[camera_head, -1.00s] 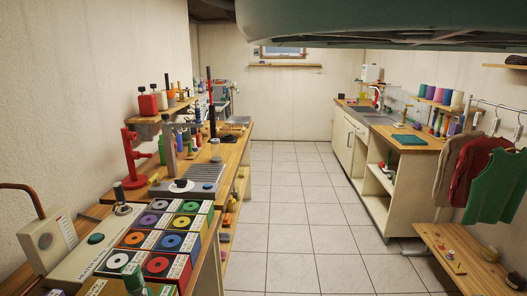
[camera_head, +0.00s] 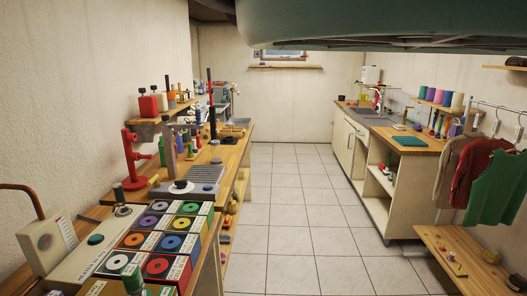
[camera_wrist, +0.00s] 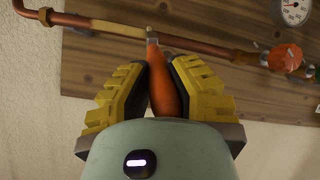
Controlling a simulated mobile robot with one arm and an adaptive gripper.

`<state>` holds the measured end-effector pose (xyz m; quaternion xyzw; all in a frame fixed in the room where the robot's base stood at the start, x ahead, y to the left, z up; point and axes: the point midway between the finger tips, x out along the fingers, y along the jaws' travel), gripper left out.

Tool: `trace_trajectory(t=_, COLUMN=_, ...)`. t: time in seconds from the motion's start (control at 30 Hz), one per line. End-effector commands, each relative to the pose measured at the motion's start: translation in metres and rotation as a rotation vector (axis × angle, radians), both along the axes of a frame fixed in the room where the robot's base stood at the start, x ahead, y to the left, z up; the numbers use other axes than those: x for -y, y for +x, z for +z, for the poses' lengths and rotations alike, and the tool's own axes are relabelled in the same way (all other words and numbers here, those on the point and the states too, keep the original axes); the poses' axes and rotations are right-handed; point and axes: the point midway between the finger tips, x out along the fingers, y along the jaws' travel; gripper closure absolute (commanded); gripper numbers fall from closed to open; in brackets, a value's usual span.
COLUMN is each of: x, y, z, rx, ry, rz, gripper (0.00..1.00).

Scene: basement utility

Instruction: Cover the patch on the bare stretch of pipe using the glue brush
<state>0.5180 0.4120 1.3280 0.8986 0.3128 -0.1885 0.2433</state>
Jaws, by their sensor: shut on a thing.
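My gripper (camera_wrist: 158,95) has yellow ribbed fingers shut on the orange handle of the glue brush (camera_wrist: 164,88). The brush points away from me, its narrow pale neck and tip up against the line of the pipe (camera_wrist: 203,47). I cannot tell whether the tip touches the pipe. The copper pipe runs across a wooden board. A tan, lighter stretch (camera_wrist: 105,28) lies on it just left of the brush tip; I cannot tell whether this is the patch or bare pipe. The bristles are too small to make out.
In the wrist view, an orange valve knob (camera_wrist: 285,57) and a round gauge (camera_wrist: 293,11) sit right of the brush. A pipe elbow with a brass fitting (camera_wrist: 46,16) is at left. The head view shows a cluttered workbench (camera_head: 233,160), a sink counter (camera_head: 425,143) and clear tiled floor (camera_head: 290,215).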

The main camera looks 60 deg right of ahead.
Motion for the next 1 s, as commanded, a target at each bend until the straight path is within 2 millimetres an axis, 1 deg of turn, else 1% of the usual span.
trace_trajectory(t=0.37, x=0.000, y=0.000, z=0.000, rx=0.001, ry=0.000, rz=-0.001, gripper=1.00)
trace_trajectory(t=0.7, x=-0.010, y=-0.007, z=0.000, rx=0.000, ry=-0.001, rz=0.000, gripper=1.00)
trace_trajectory(t=0.87, x=-0.006, y=-0.003, z=0.000, rx=0.001, ry=0.001, rz=-0.001, gripper=1.00)
trace_trajectory(t=1.0, x=0.002, y=0.003, z=0.000, rx=0.000, ry=0.000, rz=-0.004, gripper=1.00)
